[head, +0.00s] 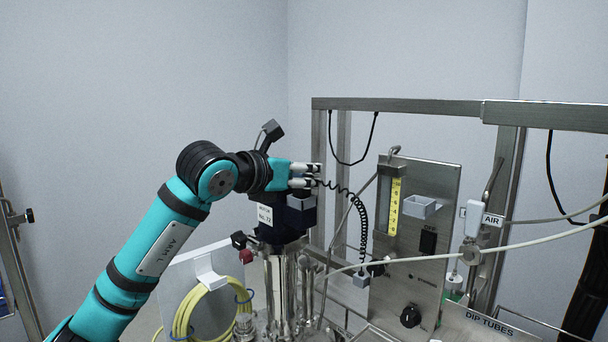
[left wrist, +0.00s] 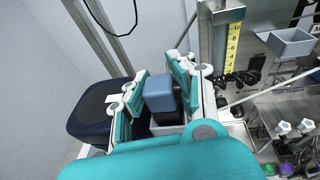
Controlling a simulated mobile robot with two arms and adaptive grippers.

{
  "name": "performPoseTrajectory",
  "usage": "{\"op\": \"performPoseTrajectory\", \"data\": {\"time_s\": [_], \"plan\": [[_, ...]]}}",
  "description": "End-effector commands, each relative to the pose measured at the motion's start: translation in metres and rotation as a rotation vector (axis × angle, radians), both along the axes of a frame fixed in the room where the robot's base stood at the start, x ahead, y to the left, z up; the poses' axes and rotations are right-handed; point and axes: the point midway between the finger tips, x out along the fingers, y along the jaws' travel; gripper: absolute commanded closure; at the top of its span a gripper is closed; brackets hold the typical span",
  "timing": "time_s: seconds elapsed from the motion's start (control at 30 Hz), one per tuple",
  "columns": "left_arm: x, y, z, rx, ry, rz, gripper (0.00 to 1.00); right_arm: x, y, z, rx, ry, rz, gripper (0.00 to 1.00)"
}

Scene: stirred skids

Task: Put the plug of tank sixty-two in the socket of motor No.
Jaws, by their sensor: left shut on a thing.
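My left gripper (head: 312,176) is at the top right of the dark motor (head: 276,224), which has a white label (head: 265,215) too small to read surely. In the left wrist view my left gripper (left wrist: 158,82) is shut on a blue-grey plug (left wrist: 161,96). A pale grey socket-like box (left wrist: 168,124) shows just under the plug; whether they touch is unclear. The motor (left wrist: 92,118) is to the left in that view. A black coiled cord (head: 352,200) runs from the gripper down to a small grey block (head: 361,281). My right gripper is not seen.
A steel panel (head: 440,180) with a yellow scale (head: 395,206), an empty grey holder (head: 421,207) and a black knob (head: 410,316) stands to the right. A pale hose (head: 480,247) crosses in front of it. A yellow hose coil (head: 187,310) hangs at the lower left.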

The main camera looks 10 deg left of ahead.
Motion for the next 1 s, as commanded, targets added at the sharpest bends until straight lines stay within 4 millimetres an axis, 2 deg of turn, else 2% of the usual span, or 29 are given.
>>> {"op": "performPoseTrajectory", "data": {"time_s": [0.1, 0.87, 0.9, 1.0], "plan": [[0.0, 0.0001, -0.0046, 0.0, 0.0, 0.0, 1.0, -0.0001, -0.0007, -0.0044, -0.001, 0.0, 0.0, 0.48], [0.0002, 0.0002, 0.0028, 0.0, 0.001, 0.0, 1.0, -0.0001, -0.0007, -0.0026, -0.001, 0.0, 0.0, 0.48], [0.0001, 0.0001, 0.003, 0.0, 0.0, 0.0, 0.72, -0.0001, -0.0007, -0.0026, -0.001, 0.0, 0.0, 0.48], [0.0, 0.0002, 0.0031, 0.0, 0.0, 0.0, 0.59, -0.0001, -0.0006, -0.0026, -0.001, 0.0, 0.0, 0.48]]}}
